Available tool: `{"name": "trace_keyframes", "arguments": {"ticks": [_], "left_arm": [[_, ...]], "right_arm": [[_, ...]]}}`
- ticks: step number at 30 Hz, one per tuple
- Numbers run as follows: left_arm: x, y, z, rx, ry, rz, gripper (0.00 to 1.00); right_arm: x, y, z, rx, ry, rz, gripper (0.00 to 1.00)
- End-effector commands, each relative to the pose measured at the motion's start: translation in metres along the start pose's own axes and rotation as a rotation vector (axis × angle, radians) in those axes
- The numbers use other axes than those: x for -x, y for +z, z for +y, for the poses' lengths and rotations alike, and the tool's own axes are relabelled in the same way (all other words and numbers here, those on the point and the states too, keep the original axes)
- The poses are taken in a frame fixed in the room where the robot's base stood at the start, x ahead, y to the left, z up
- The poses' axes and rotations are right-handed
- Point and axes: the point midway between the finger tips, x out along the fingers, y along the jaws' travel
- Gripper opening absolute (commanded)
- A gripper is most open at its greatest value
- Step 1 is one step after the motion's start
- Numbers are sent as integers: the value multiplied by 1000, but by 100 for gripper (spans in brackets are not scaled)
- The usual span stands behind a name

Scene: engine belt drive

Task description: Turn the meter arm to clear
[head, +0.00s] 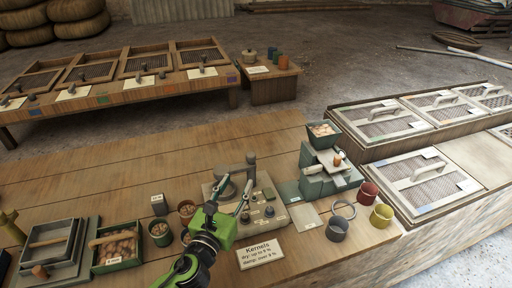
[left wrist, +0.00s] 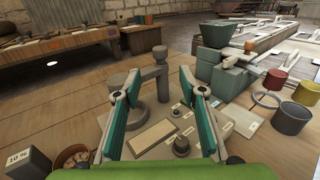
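The meter (head: 268,196) is a grey plate with knobs and a small panel, standing on the wooden table. Its grey post (head: 251,170) carries the meter arm (head: 237,169), which reaches left over a round cup. In the left wrist view the meter arm (left wrist: 152,74) lies beyond my fingers, and its left end is partly hidden by the left finger. My left gripper (head: 235,187) is open and empty, above the near left part of the meter. In the left wrist view the gripper (left wrist: 158,82) shows its two teal pads wide apart. My right gripper is not in view.
A green machine with a hopper (head: 323,134) stands right of the meter, with a red cup (head: 368,192), a yellow cup (head: 381,215) and a grey cup (head: 337,229) near it. The Kernels card (head: 261,253) lies in front. Small pots and a green box (head: 117,246) stand left.

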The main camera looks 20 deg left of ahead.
Motion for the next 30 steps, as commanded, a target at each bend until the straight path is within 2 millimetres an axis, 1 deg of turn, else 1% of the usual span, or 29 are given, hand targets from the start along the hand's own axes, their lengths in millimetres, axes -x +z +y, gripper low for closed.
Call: {"name": "trace_keyframes", "arguments": {"ticks": [5, 9, 12, 16, 21, 24, 30], "left_arm": [[-21, 3, 0, 0, 1, -3, 38], [-50, 3, 0, 3, 2, -2, 38], [-73, 2, 0, 3, 1, -2, 38], [-99, 2, 0, 3, 1, -1, 38], [-123, 0, 0, 3, 0, 0, 38], [-131, 0, 0, 2, 1, 0, 38], [-136, 0, 0, 2, 0, 1, 38]], "right_arm": [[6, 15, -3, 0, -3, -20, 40], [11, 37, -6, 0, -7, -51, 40], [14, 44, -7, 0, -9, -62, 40], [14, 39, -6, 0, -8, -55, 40], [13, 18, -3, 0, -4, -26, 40], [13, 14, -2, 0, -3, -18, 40], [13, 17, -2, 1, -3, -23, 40]]}}
